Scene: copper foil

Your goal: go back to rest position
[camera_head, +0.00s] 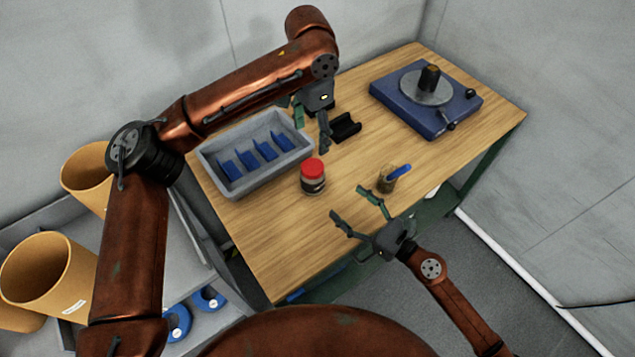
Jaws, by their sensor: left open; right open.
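My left gripper (311,122) hangs over the back part of the wooden table (270,235), between the grey tray and a small black holder. Its jaws are open and I see nothing between them. My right gripper (357,207) is at the front edge of the table, its fingers pointing left and up over the wood. Its jaws are open and empty. A jar with a red lid (313,176) stands upright between the two grippers, apart from both. A small container with a blue-handled tool (390,178) stands just beyond the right gripper.
A grey tray (220,186) with several blue pieces is on the table's left. The black holder (345,127) lies beside the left gripper. A blue device with a round plate (412,107) is at the back right. Tan bins (50,275) stand at the left. The table's right front is clear.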

